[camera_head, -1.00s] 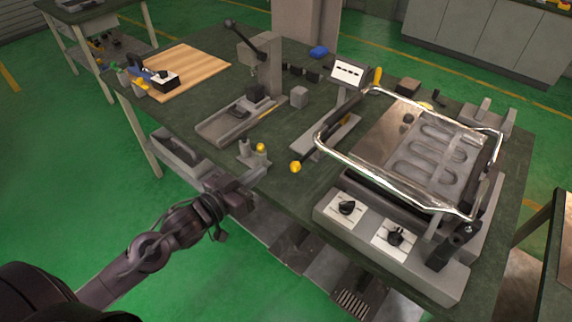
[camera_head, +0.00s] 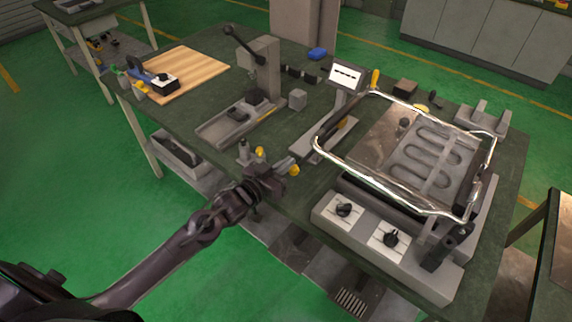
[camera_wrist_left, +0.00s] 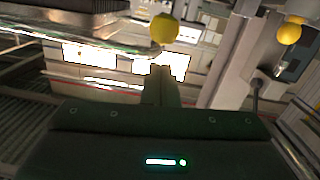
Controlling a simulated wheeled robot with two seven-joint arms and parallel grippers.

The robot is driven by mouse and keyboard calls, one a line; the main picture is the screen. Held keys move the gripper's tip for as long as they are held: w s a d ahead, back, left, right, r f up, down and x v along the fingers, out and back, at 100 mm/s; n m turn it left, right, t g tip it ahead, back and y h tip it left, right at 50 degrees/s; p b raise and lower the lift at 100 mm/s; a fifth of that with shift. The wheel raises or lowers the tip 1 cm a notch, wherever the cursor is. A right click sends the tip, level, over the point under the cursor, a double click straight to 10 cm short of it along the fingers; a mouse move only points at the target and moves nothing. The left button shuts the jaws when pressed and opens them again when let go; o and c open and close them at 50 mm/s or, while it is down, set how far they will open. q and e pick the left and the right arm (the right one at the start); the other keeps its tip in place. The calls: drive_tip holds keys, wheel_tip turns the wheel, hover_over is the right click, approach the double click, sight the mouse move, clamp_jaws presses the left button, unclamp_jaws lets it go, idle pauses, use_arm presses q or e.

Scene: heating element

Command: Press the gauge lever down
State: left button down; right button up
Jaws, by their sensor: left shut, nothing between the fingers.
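The gauge has a white display panel (camera_head: 346,75) on a grey post, with a long base on the bench. A yellow ball knob (camera_head: 294,170) at the bench's front edge looks like the end of the gauge lever; its rod is mostly hidden in the head view. My left gripper (camera_head: 284,167) is shut and empty, with its tips right beside this knob. In the left wrist view, the shut fingers (camera_wrist_left: 163,85) point at a yellow ball (camera_wrist_left: 163,28) just beyond the tips. I cannot tell whether they touch. My right gripper is not in view.
The heater with its shiny wire frame (camera_head: 385,194) and two black dials stands to the right. A small post with a yellow knob (camera_head: 260,152) stands left of my gripper. A grey press (camera_head: 258,65) and a wooden board (camera_head: 190,70) are farther back on the green bench.

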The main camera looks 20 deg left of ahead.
use_arm(q)
drive_tip(key=shift+d+f, duration=0.1)
drive_tip(key=shift+f, duration=0.5)
